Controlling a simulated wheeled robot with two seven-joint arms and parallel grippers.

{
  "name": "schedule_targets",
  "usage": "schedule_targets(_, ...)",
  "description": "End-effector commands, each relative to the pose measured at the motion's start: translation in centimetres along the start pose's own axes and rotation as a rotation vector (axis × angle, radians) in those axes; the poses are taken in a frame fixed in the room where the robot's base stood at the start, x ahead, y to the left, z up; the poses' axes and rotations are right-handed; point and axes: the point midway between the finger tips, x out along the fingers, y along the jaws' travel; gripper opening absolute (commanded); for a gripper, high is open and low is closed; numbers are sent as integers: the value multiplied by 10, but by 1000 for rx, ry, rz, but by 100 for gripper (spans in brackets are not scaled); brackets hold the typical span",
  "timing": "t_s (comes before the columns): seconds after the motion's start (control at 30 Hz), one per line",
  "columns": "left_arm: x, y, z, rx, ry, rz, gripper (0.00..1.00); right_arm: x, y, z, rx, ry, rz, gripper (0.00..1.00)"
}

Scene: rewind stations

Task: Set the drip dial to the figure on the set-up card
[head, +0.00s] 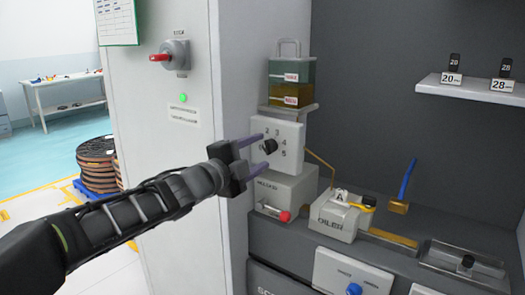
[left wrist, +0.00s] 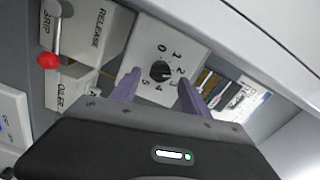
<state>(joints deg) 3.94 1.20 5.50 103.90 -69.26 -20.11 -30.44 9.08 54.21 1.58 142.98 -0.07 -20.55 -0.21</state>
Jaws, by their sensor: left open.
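The drip dial is a black knob (head: 270,146) on a white box front below the green and amber containers. It also shows in the left wrist view (left wrist: 160,71), ringed by figures from 0 to 5; its exact setting is too small to read surely. My left gripper (head: 265,152) is open, its two purple fingers on either side of the knob. In the left wrist view the fingertips (left wrist: 159,80) flank the knob; contact cannot be told. A green-bordered sheet (head: 118,20) hangs at top left, its text unreadable; whether it is the set-up card is unclear.
A red-knobbed lever (head: 284,216) sits below the dial, with a grey-white block (head: 335,217) to its right. A brush with a blue handle (head: 408,180) stands farther right. A red-handled switch (head: 160,57) is on the cabinet. A white shelf (head: 440,86) holds number tags.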

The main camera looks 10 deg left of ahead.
Motion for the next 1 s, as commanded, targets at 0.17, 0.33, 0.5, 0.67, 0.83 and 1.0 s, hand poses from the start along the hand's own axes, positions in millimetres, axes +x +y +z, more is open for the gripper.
schedule_targets(0.17,-32,-2,0,2,-2,-1,54,-3,-1,0,0,0,0,48)
schedule_targets(0.33,-48,0,0,1,0,0,54,-5,-2,0,0,0,0,48)
schedule_targets(0.5,-51,1,0,0,0,1,54,-4,-2,0,0,0,0,48)
schedule_targets(0.67,-51,1,0,0,0,1,54,-4,-2,0,0,0,0,48)
schedule_targets(0.83,-50,0,0,-5,0,1,54,-4,-2,0,0,0,0,48)
schedule_targets(1.0,-51,4,4,-181,-21,-12,54,-4,-2,0,0,0,0,48)
